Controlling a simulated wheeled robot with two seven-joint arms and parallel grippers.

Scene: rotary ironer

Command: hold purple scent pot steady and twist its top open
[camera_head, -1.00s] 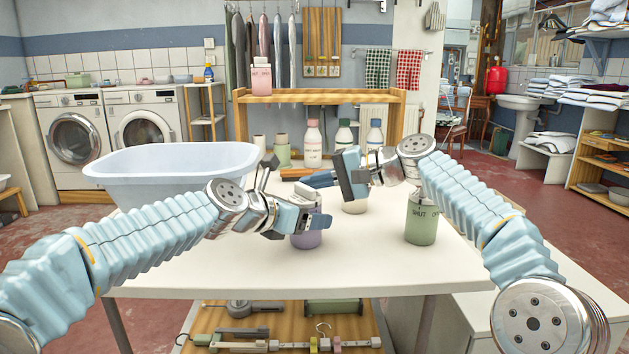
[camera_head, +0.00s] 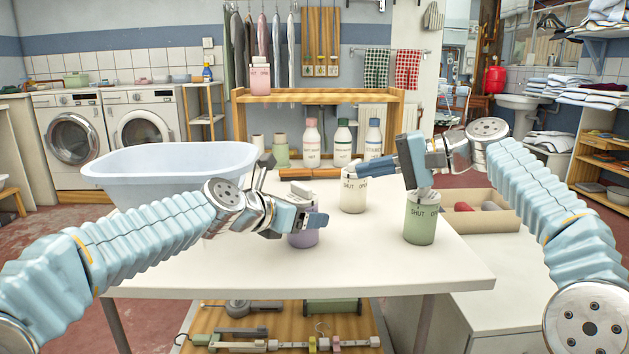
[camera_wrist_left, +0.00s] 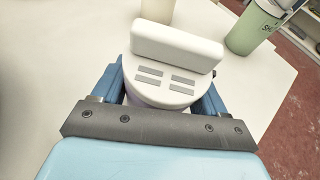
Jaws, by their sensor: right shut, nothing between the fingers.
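The purple scent pot (camera_head: 303,239) stands on the white table, with its white top (camera_head: 302,188) partly hidden by my left gripper in the head view. In the left wrist view the round white top (camera_wrist_left: 165,80) with its raised bar sits between the two blue fingers. My left gripper (camera_head: 318,220) is closed around the pot from the left. My right gripper (camera_head: 362,170) is shut and empty, to the right of the purple pot and above the table, its fingers pointing left in front of the cream pot.
A cream pot (camera_head: 352,199) stands behind, and a green pot (camera_head: 420,222) stands at right, below my right gripper. A pale blue tub (camera_head: 170,165) fills the back left. Several bottles (camera_head: 342,147) line the back. A box (camera_head: 480,218) is at right. The table front is clear.

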